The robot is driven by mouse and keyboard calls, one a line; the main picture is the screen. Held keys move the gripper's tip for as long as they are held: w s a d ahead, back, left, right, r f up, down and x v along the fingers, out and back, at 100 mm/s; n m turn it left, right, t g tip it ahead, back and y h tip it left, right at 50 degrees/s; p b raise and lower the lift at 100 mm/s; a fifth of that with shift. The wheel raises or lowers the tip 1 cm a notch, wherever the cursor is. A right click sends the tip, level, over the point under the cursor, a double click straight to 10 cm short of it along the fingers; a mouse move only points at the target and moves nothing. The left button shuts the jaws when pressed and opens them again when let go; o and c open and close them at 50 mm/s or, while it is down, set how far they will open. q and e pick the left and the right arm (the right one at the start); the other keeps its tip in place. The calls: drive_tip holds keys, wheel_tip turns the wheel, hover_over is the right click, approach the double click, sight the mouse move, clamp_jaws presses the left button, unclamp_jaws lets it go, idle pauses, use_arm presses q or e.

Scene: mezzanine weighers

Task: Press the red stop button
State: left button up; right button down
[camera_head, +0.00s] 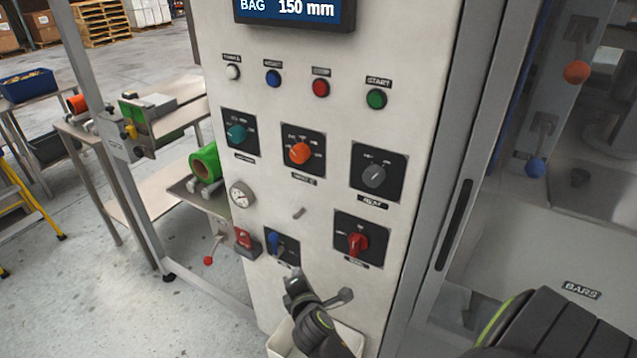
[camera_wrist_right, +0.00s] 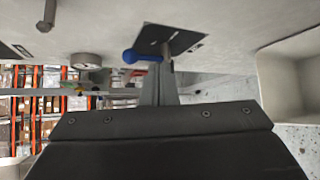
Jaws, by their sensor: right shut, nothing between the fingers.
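The red stop button (camera_head: 321,88) is a small round push button in the upper row of the pale panel (camera_head: 300,212). It sits between a blue button (camera_head: 273,78) and a green start button (camera_head: 376,98). My right gripper (camera_head: 293,274) is at the lower panel, just below the blue-handled switch (camera_head: 273,242) and well below the red button. Its fingers are shut and empty. In the right wrist view the gripper (camera_wrist_right: 163,68) is close to that switch's blue handle (camera_wrist_right: 143,57); contact cannot be told. The red button is not in that view. My left gripper is not in view.
Teal (camera_head: 237,134), orange (camera_head: 300,152), grey (camera_head: 374,176) and red (camera_head: 357,243) rotary knobs stick out between gripper and button row. A gauge (camera_head: 241,195) and a red switch (camera_head: 244,240) sit at the panel's left edge. A white bin (camera_head: 283,343) is below.

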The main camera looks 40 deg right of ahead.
sight(319, 89)
drive_tip(key=w+a+r+n+t+h+p, duration=0.1)
drive_tip(key=w+r+n+t+h, duration=0.2)
drive_tip(key=r, duration=0.9)
drive_tip(key=w+a+r+n+t+h+p, duration=0.15)
drive_tip(key=r+n, duration=0.25)
drive_tip(key=r, duration=0.9)
drive_tip(key=s+r+n+t+h, duration=0.1)
drive_tip(key=s+r+n+h, duration=0.1)
drive_tip(key=r, duration=0.6)
drive_tip(key=s+r+n+t+h, duration=0.2)
drive_tip(key=s+r, duration=0.2)
drive_tip(key=r, duration=0.5)
drive_tip(key=shift+r+n+h+p, duration=0.15)
drive_tip(key=shift+n+h+p, duration=0.2)
drive_tip(key=shift+n+p, duration=0.1)
drive_tip(key=shift+w, duration=0.1)
drive_tip(key=shift+w+d+p, duration=0.15)
drive_tip(key=shift+w+d, duration=0.4)
drive_tip(key=shift+d, duration=0.8)
drive_tip(key=shift+w+d+p, duration=0.2)
drive_tip(key=shift+w+d, duration=0.35)
drive_tip(key=shift+d, duration=0.8)
drive_tip(key=shift+w+d+p, duration=0.15)
drive_tip(key=shift+w+d, duration=0.4)
drive_tip(key=shift+d, duration=0.8)
drive_tip(key=shift+w+d, duration=0.15)
drive_tip(key=shift+d, duration=0.25)
